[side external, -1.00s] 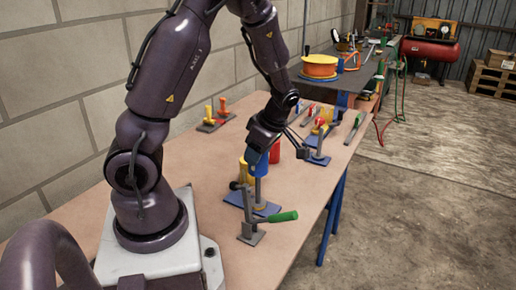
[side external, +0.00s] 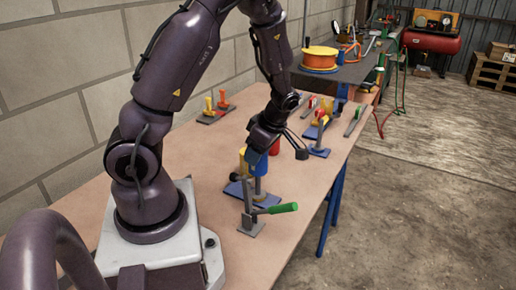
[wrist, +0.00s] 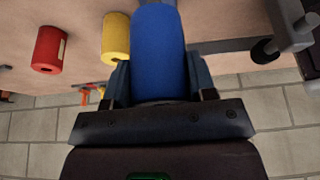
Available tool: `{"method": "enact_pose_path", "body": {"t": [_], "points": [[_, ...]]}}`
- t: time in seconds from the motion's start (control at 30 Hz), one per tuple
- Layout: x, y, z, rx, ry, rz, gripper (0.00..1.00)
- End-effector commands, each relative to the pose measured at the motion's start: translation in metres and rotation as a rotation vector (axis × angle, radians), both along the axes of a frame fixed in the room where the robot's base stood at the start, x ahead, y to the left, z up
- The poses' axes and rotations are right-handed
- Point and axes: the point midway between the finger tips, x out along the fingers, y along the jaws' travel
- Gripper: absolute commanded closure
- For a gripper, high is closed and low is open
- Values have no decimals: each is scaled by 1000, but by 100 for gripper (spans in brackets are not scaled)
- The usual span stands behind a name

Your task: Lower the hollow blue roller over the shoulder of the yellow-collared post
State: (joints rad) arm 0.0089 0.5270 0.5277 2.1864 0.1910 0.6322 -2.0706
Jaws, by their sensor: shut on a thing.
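My gripper (side external: 262,150) is shut on the hollow blue roller (side external: 258,165), which hangs upright below the fingers. In the wrist view the blue roller (wrist: 158,50) fills the space between the fingers. The grey post (side external: 257,186) rises from a blue base plate (side external: 268,201), with a yellowish collar (side external: 259,197) low on it. The roller's lower end lines up with the post's upper part in the side view. I cannot tell whether it is around the post top or in front of it. The wrist view does not show the post.
A yellow cylinder (wrist: 116,38) and a red cylinder (wrist: 50,48) stand close by. A toggle clamp with a green handle (side external: 282,208) is in front of the post's plate.

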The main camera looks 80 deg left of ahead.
Motion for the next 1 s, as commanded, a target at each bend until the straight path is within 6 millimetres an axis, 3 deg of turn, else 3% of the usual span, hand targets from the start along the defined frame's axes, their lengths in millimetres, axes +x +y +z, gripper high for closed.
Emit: {"method": "enact_pose_path", "body": {"t": [1.0], "points": [[0, 0, -26, 1, -1, 0, 82]]}}
